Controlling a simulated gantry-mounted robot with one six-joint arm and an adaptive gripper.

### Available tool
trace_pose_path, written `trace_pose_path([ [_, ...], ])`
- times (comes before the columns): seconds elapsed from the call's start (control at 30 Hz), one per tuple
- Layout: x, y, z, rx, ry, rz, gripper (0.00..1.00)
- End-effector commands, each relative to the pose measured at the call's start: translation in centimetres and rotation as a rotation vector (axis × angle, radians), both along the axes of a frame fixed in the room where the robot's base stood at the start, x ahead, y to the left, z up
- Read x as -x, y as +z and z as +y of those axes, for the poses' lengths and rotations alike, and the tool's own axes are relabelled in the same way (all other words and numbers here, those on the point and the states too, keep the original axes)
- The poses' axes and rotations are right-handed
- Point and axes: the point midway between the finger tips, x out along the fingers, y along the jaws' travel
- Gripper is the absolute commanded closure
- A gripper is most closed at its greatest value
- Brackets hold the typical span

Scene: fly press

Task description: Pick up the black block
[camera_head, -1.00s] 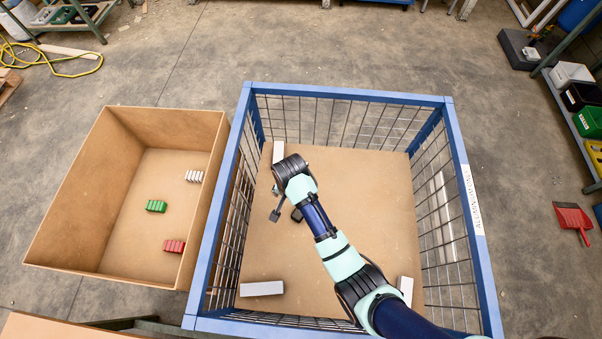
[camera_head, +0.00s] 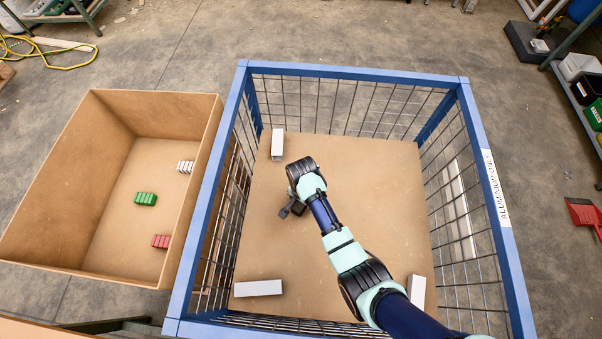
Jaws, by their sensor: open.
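My gripper (camera_head: 291,211) is inside the blue wire-mesh cage (camera_head: 350,72), low over its brown floor, left of the middle. Its dark fingers point down and to the left, and they are open. I cannot clearly make out a black block. The dark shapes at the fingers are too small to tell finger from block, and my wrist hides part of the floor there. Pale blocks lie on the cage floor: one at the back left (camera_head: 278,144), one at the front left (camera_head: 258,288) and one at the front right (camera_head: 416,291).
A brown open box (camera_head: 60,240) stands left of the cage, holding small white (camera_head: 185,167), green (camera_head: 146,199) and red (camera_head: 161,241) pieces. The cage's mesh walls surround my arm. A red dustpan (camera_head: 583,213) lies on the floor at right. Much of the cage floor is clear.

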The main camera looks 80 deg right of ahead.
Motion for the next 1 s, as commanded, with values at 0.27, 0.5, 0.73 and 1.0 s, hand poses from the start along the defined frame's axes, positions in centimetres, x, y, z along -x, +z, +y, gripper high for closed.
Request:
trace_pose_path([
  [0.27,0.0,-0.4,0.0,0.0,0.0,-0.001,0.34],
  [0.5,0.0,-0.4,0.0,0.0,0.001,-0.001,0.74],
  [0.73,0.0,-0.4,0.0,0.001,0.001,-0.001,0.96],
  [1.0,-0.1,0.7,-0.1,0.003,0.001,-0.002,0.96],
])
